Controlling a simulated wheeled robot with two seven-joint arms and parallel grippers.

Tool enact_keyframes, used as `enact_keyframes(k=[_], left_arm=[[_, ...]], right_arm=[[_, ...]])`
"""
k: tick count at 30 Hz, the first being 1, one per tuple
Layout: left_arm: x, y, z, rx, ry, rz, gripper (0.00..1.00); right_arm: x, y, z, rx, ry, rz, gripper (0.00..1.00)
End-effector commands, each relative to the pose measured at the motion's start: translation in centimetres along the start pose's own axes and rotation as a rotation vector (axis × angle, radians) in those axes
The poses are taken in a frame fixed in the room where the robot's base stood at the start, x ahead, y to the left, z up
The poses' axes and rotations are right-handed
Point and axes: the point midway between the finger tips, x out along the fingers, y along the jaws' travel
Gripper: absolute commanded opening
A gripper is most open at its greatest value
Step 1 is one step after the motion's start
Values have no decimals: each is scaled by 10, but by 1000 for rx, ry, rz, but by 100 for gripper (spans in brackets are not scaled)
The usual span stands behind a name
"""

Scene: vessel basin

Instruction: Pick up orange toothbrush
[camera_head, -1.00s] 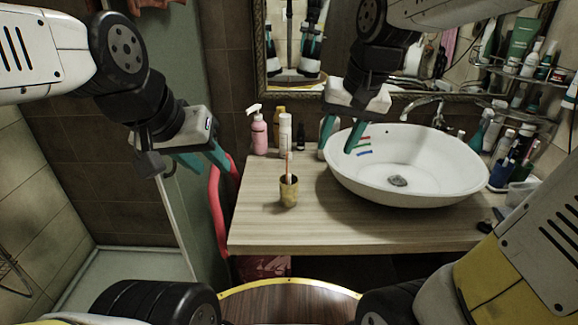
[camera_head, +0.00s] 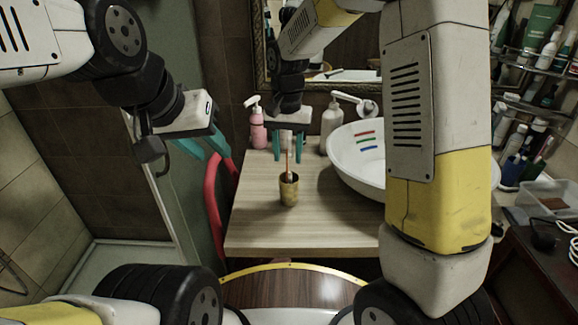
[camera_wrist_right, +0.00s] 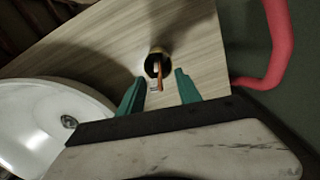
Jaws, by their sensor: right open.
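The orange toothbrush (camera_head: 287,164) stands in a brownish-gold cup (camera_head: 289,190) on the wooden counter, left of the basin. In the right wrist view the toothbrush (camera_wrist_right: 160,76) shows foreshortened in the cup's dark mouth (camera_wrist_right: 158,62). My right gripper (camera_head: 288,157) is open, pointing down above the cup. In the wrist view its teal fingers lie on either side of the toothbrush, apart from it. My left gripper (camera_head: 215,160) is open and empty, left of the counter.
The white basin (camera_head: 345,170) stands to the right, partly hidden by my right arm; coloured strips show on its inner wall. A pink pump bottle (camera_head: 257,128) and a white pump bottle (camera_head: 331,125) stand behind. A red curved rail (camera_head: 213,210) borders the counter's left. The front counter is clear.

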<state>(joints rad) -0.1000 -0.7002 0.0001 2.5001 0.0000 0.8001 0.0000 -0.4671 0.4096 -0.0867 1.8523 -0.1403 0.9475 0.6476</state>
Motion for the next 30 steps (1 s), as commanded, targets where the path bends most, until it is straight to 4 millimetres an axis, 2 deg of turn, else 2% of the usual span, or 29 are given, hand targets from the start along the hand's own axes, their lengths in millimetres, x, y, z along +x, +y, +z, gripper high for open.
enact_keyframes(k=[3, 7, 16, 17, 22, 23, 30], left_arm=[[0, 0, 0, 0, 0, 0, 36], [0, 0, 0, 0, 0, 0, 36], [0, 0, 0, 0, 0, 0, 36], [0, 0, 0, 0, 0, 0, 36], [0, 0, 0, 0, 0, 0, 36], [0, 0, 0, 0, 0, 0, 36], [0, 0, 0, 0, 0, 0, 36]], right_arm=[[20, 5, -1, 1, -2, 2, 41], [36, 4, -1, 0, -1, 1, 41], [41, 4, -1, -1, 1, -1, 41], [41, 4, -1, -1, 1, -1, 37], [41, 4, -1, -1, 1, -1, 4], [41, 4, -1, -1, 1, -1, 0], [40, 4, -1, -1, 1, -1, 0]])
